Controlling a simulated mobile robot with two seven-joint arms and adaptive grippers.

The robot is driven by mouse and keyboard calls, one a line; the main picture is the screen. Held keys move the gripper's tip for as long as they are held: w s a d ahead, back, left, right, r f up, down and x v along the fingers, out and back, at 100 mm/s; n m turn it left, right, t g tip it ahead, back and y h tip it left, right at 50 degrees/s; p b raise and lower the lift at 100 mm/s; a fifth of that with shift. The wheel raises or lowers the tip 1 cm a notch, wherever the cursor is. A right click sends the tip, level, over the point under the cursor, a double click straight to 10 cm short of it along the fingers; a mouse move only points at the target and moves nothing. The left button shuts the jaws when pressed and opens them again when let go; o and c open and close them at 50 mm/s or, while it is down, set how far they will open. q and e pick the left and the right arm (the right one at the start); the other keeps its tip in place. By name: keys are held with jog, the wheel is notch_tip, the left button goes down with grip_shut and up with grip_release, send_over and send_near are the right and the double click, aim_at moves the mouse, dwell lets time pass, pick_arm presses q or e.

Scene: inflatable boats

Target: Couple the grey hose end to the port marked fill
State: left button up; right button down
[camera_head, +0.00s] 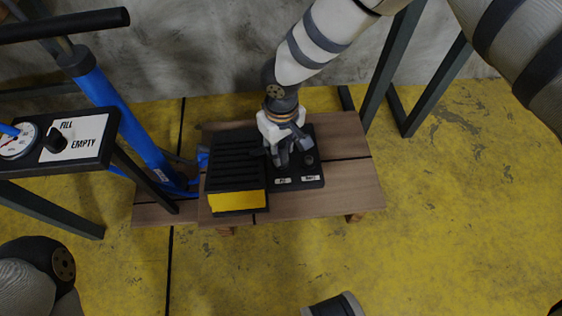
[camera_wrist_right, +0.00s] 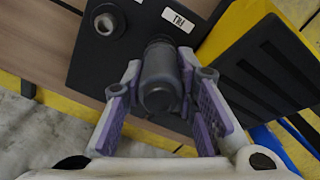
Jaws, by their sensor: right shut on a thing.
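My right gripper (camera_head: 281,152) is over the left part of a black port plate (camera_head: 314,183) on the wooden bench. In the wrist view its purple-padded fingers (camera_wrist_right: 160,78) are shut around a dark grey cylindrical hose end (camera_wrist_right: 159,88). The hose end stands over the port beside the fill label (camera_wrist_right: 178,19), lined up with it or nearly so. The contact is hidden behind the hose end, so I cannot tell whether it is seated. The other port (camera_wrist_right: 108,23) is bare; it also shows in the head view (camera_head: 309,160). My left gripper is out of view.
A black ribbed box with a yellow front (camera_head: 237,201) stands close left of the plate. A blue pump (camera_head: 122,120) and a gauge panel marked FILL and EMPTY (camera_head: 85,150) are at the left. The bench's right end (camera_head: 350,180) is clear.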

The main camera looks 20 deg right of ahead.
jog(key=shift+f, duration=0.45)
dwell(0.3)
jog(key=c, duration=1.2)
grip_release()
